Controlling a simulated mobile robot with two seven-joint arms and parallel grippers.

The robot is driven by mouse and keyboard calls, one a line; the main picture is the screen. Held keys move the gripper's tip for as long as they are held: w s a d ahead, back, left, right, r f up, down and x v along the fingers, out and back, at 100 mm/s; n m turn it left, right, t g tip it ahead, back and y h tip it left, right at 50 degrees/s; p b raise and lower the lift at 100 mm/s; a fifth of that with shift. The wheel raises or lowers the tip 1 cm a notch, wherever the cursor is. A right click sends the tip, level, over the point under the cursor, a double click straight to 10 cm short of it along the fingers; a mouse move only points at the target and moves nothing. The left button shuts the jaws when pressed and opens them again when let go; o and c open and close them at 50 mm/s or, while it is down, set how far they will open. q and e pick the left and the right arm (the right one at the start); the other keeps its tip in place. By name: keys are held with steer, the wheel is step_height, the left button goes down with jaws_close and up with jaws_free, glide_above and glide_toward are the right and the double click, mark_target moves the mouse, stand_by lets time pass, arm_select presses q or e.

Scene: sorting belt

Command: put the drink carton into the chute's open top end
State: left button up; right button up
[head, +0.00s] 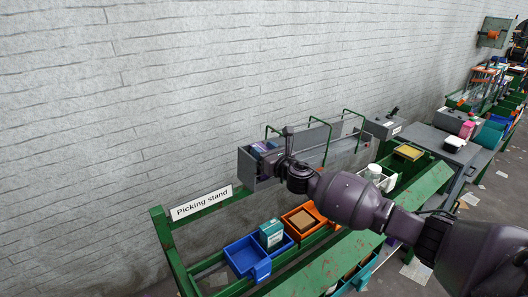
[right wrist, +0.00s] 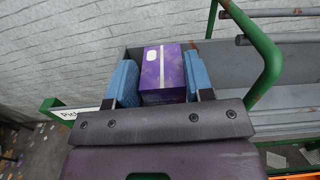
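The drink carton is a purple box with a white mark (right wrist: 163,72). In the head view the carton (head: 262,147) shows as a small purple patch at the chute's (head: 262,177) left end, with my right gripper (head: 268,156) there, partly hidden. The carton's lower part is hidden. My left gripper is not in view.
Green hoops (head: 328,140) arch over the chute. Below it, a green stand with a "Picking stand" sign (head: 201,203) holds a blue bin (head: 245,258), a teal box (head: 271,232) and an orange bin (head: 293,222). A brick wall stands behind.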

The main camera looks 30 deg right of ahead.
steer(key=shift+s+a+f, duration=0.2)
steer(key=shift+f, duration=0.6)
steer(key=shift+r+p, duration=0.5)
steer(key=s+d, duration=0.2)
steer(key=s, duration=0.9)
steer(key=s+a+f+m+g, duration=0.1)
steer(key=s+a+f+m, duration=0.1)
steer(key=s+f+m, duration=0.4)
steer(key=s+a+f+m+g+h, duration=0.1)
steer(key=s+a+f+m+g, duration=0.1)
steer(key=s+f+m, duration=0.4)
steer(key=s+a+f+m+g+h, duration=0.1)
steer(key=s+f+m, duration=0.5)
steer(key=m, duration=0.7)
steer(key=shift+s+a+f+m+g, duration=0.25)
steer(key=shift+a+f+m+g, duration=0.05)
steer(key=shift+a+f, duration=0.5)
steer(key=s+a+f+m+g, duration=0.1)
steer(key=s+f+m, duration=0.3)
steer(key=s+m, duration=0.4)
steer(key=a+m, duration=0.1)
steer(key=m, duration=0.2)
steer(key=shift+s+g+h, duration=0.3)
steer(key=shift+h, duration=0.1)
steer(key=shift+f, duration=0.1)
